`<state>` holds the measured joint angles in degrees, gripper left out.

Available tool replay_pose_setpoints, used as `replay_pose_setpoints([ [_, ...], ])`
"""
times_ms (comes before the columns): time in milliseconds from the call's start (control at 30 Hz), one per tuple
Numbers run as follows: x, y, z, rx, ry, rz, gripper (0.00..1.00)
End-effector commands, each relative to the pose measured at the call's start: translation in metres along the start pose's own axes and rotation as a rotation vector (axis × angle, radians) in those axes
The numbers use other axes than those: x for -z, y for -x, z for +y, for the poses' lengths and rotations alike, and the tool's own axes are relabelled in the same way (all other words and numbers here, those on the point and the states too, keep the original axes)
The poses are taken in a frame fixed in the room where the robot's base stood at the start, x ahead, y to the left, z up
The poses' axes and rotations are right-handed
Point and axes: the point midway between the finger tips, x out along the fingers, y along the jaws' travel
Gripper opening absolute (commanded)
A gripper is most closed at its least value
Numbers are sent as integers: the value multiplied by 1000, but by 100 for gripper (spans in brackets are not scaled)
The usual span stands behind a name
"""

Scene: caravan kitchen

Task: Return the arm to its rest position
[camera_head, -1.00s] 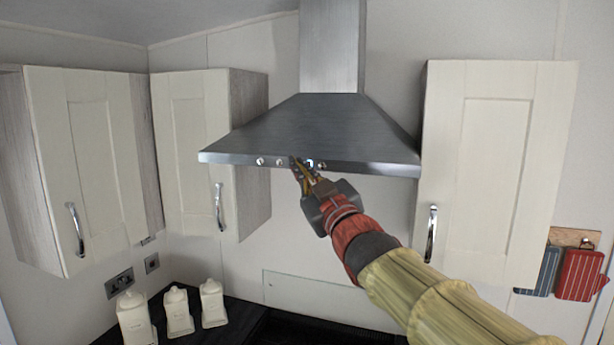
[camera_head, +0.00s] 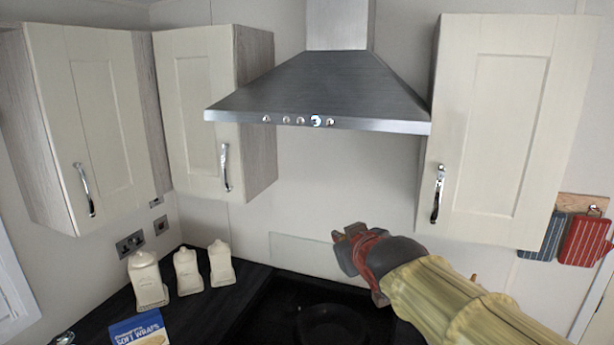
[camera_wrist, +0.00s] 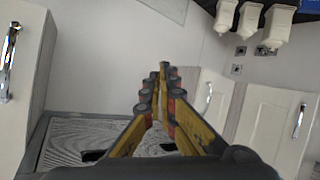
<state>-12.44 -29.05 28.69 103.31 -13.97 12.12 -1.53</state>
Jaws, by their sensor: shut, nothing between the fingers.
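My arm (camera_head: 430,290), with a yellow sleeve and red and dark wrist, reaches in from the lower right in the head view. Its wrist is in front of the wall, below the range hood (camera_head: 320,90) and apart from it.
Cream cabinets hang at left (camera_head: 100,120), centre left (camera_head: 200,100) and right (camera_head: 495,130). Three cream canisters (camera_head: 186,272) and a soft wraps box (camera_head: 140,330) stand on the dark counter. A dark pan (camera_head: 333,325) is below my wrist. Striped cloths (camera_head: 583,240) hang at right.

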Motion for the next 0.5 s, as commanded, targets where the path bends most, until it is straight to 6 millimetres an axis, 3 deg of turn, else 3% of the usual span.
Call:
replay_pose_setpoints([
  [33,-38,7,-2,2,-27,-78,0],
  [100,-86,20,-6,6,-63,-185,0],
  [267,-190,61,-19,17,-147,-409,0],
  [500,-338,136,-52,34,-285,-677,0],
])
